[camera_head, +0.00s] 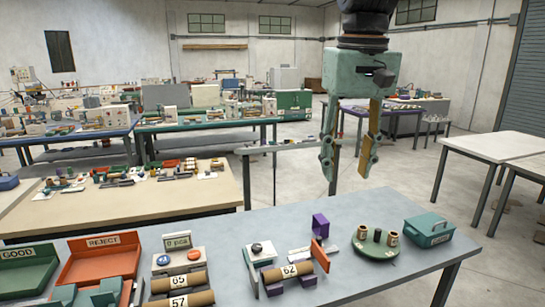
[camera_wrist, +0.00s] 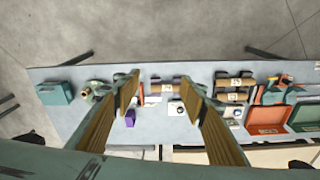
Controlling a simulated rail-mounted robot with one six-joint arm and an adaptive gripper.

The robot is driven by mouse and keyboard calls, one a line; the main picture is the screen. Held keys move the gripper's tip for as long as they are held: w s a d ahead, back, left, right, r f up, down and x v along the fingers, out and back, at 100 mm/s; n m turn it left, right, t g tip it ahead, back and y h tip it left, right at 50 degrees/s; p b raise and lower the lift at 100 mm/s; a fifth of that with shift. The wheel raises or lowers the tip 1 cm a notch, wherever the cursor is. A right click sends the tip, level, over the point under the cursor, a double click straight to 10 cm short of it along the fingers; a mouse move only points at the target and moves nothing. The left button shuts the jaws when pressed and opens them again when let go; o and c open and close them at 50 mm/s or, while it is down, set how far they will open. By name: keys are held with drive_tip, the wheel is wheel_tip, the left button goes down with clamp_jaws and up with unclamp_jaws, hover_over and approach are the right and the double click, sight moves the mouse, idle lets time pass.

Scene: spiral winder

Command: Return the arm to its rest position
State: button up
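My gripper (camera_head: 347,162) hangs fingers-down in the air above the grey-topped table (camera_head: 222,228) in the head view. Its two fingers, with wood-coloured inner pads, are apart with nothing between them. In the wrist view my gripper (camera_wrist: 162,85) also shows open and empty, with the table well below it. The cardboard tube marked 62 (camera_head: 288,271) sits in a purple holder on the table, apart from the fingers. My arm comes down from the top of the head view; most of it is out of the picture.
The table holds an orange REJECT tray (camera_head: 101,258), a green GOOD tray (camera_head: 27,268), tubes marked 65 (camera_head: 180,281) and 57 (camera_head: 180,301), a green round stand (camera_head: 376,247) and a teal box (camera_head: 428,231). A purple block (camera_head: 320,226) stands upright. Air around my gripper looks clear.

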drive_tip(key=s+d+f+t, duration=0.1)
drive_tip(key=s+f, duration=0.2)
drive_tip(key=s, duration=0.7)
drive_tip(key=s+d+f+m+t+b, duration=0.1)
drive_tip(key=s+f, duration=0.3)
drive_tip(key=s, duration=0.6)
drive_tip(key=s+d+f, duration=0.3)
drive_tip(key=s, duration=0.8)
drive_tip(key=shift+f+m+t, duration=0.3)
drive_tip(key=shift+f+t, duration=0.1)
